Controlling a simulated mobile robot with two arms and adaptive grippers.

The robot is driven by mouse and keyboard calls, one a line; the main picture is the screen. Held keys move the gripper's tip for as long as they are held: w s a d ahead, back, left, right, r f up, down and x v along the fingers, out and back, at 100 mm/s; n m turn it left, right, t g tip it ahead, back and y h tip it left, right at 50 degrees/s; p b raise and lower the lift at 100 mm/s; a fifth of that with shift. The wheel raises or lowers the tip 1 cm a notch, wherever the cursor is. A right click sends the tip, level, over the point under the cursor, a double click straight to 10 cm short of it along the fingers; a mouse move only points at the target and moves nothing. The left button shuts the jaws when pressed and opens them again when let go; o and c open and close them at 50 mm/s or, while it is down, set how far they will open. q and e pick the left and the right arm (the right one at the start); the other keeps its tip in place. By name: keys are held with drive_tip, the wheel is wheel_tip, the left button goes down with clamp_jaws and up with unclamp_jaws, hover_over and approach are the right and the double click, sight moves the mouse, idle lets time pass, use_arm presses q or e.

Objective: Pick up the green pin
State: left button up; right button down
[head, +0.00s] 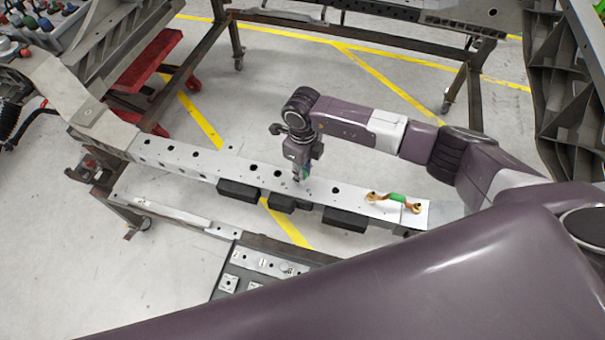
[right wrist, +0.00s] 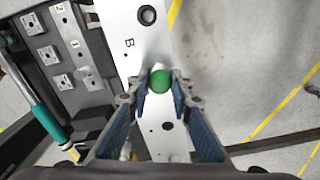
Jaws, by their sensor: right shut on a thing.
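The green pin shows as a round green head (right wrist: 160,80) between my fingertips in the right wrist view. In the head view a small patch of its green (head: 306,171) shows at the fingertips. My right gripper (head: 299,176) points down over the middle of the long silver beam (head: 217,165). In the right wrist view the blue-padded fingers of this gripper (right wrist: 160,94) are closed on the pin from both sides. The pin's lower part is hidden, so I cannot tell whether it sits in a hole. My left gripper is not in view.
A copper-coloured part with a green middle (head: 397,197) lies at the beam's right end. Black blocks (head: 345,218) hang along the beam's near side. A grey panel with labelled plates (head: 262,262) is in front. A teal-handled tool (right wrist: 48,122) lies at the left. Steel frames stand behind.

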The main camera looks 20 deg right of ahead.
drive_tip(key=shift+r, duration=0.15)
wheel_tip(320, 180, up, 20)
drive_tip(key=b, duration=0.4)
wheel_tip(320, 180, up, 6)
drive_tip(key=p, duration=0.3)
idle(0.8)
